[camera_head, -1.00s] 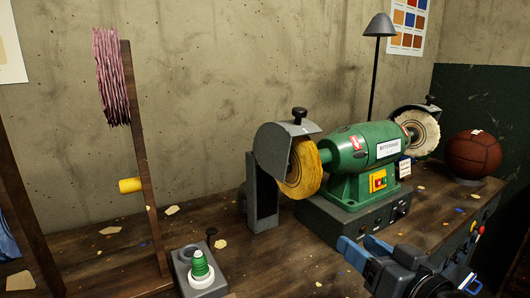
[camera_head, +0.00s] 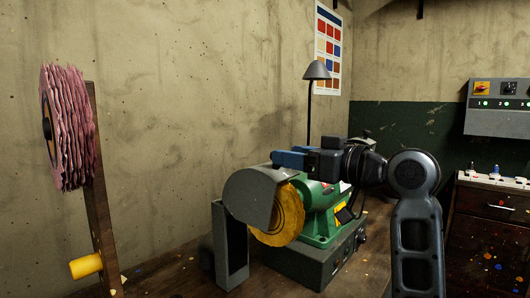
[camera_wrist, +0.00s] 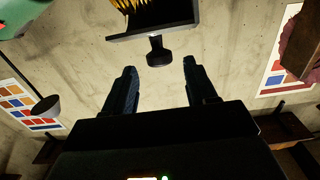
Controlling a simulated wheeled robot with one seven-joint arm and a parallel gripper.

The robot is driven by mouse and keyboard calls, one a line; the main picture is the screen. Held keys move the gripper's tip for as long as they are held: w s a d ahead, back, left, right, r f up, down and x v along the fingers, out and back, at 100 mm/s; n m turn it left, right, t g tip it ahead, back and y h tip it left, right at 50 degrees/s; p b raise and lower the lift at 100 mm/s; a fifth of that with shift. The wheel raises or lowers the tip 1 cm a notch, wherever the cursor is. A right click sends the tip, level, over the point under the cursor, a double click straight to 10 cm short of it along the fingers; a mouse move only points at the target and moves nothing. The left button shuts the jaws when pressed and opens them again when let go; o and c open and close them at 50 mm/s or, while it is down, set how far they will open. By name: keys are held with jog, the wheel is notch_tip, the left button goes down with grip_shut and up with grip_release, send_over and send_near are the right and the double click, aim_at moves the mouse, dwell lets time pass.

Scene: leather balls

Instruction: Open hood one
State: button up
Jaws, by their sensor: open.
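A grey curved hood (camera_head: 248,192) covers the top of the yellow buffing wheel (camera_head: 285,215) at the left end of the green grinder (camera_head: 318,215). It appears lowered over the wheel. My gripper (camera_head: 285,158) is at the hood's upper right, its blue fingers open and pointing left; it hides the hood's knob in the head view. In the wrist view, the hood (camera_wrist: 165,22) is at the top, with its dark knob (camera_wrist: 158,52) lying ahead, roughly between my two open fingertips (camera_wrist: 158,70). I cannot tell whether they touch it. The grinder's far wheel is hidden behind my arm.
A pink flap wheel (camera_head: 68,130) on a wooden post (camera_head: 103,215) with a yellow peg (camera_head: 86,266) stands left. A lamp (camera_head: 316,72) stands behind the grinder. A control box (camera_head: 500,108) hangs on the right wall above drawers (camera_head: 490,235). Space above the hood looks free.

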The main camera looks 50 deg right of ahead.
aim_at(271, 166)
jog(key=w, duration=0.6)
jog(key=shift+a, duration=0.1)
grip_shut()
dwell(0.4)
